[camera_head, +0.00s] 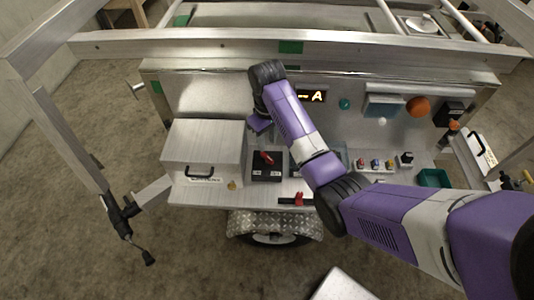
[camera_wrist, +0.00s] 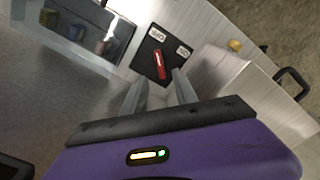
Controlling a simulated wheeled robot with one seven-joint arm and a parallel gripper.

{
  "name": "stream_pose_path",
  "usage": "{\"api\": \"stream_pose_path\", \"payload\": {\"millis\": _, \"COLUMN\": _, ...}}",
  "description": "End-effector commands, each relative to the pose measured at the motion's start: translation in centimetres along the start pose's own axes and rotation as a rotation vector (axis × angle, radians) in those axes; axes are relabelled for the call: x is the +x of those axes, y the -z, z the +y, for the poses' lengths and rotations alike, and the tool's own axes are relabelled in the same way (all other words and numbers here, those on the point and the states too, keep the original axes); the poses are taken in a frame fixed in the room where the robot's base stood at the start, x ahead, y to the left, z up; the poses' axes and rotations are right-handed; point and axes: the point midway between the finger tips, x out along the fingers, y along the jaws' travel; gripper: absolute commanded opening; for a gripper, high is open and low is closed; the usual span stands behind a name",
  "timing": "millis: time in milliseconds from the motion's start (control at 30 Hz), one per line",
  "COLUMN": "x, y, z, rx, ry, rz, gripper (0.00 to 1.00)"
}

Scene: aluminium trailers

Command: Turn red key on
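The red key (camera_head: 266,157) sits on a black switch box (camera_head: 267,172) on the trailer's work surface, right of a metal case. The key's long side runs between the labels, slightly tilted. My gripper (camera_wrist: 160,77) is open and empty, with the key beyond its fingertips and in line with the gap. In the head view my gripper (camera_head: 260,123) is above and behind the key, partly hidden by my arm.
A silver case (camera_head: 203,150) with a black handle stands just left of the switch box. A red lever (camera_head: 298,199) on a black strip lies near the front edge. Several coloured switches (camera_head: 376,165) and a green tray (camera_head: 434,178) are at right. The back panel rises behind.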

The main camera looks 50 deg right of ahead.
Motion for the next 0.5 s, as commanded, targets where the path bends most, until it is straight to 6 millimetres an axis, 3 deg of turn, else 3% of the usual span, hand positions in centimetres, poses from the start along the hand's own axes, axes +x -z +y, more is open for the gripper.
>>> {"api": "stream_pose_path", "payload": {"millis": 500, "x": 6.7, "y": -0.1, "z": -0.1, "rx": -0.001, "ry": 0.000, "rz": -0.002, "gripper": 0.35}}
